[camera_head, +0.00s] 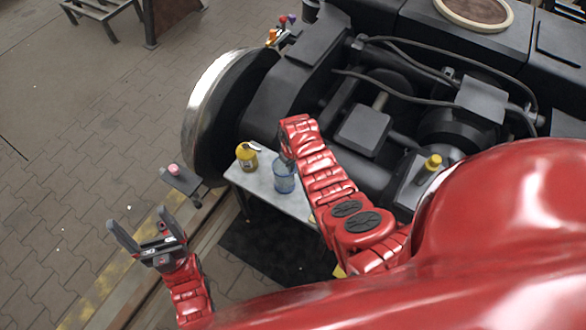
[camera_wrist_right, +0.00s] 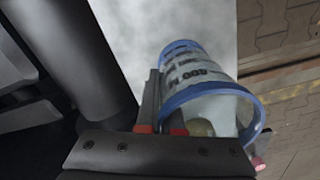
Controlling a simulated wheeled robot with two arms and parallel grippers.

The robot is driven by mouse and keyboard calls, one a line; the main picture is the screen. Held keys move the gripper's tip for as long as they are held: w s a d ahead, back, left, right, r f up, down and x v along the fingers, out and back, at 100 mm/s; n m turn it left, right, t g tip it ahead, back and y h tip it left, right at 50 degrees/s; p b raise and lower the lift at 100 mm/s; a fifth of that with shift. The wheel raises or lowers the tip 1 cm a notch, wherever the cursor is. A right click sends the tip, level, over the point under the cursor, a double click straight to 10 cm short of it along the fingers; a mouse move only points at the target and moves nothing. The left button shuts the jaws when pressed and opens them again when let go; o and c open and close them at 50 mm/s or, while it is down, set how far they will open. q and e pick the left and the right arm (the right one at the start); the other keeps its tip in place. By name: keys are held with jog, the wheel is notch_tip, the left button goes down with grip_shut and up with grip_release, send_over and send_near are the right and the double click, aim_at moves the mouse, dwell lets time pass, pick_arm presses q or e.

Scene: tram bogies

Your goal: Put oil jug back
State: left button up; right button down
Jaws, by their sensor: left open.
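The oil jug (camera_head: 284,178) is clear with blue rims and stands over the small grey table beside the bogie, at or just above its top. In the right wrist view the jug (camera_wrist_right: 200,75) shows dark printed marks and a yellowish patch inside. My right gripper (camera_wrist_right: 160,105) has its two fingers close together at the jug's near side, seemingly closed on its wall or handle; the exact contact is hidden. In the head view the right hand comes down next to the jug. My left gripper (camera_head: 140,238) is open and empty at lower left, away from the table.
The small table (camera_head: 262,177) also carries a yellow container (camera_head: 247,157) left of the jug. A large wheel (camera_head: 215,110) and the dark bogie frame (camera_head: 300,80) stand close behind it. A yellow-capped part (camera_head: 433,162) is on the bogie.

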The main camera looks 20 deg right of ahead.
jog(key=c, duration=1.1)
grip_release()
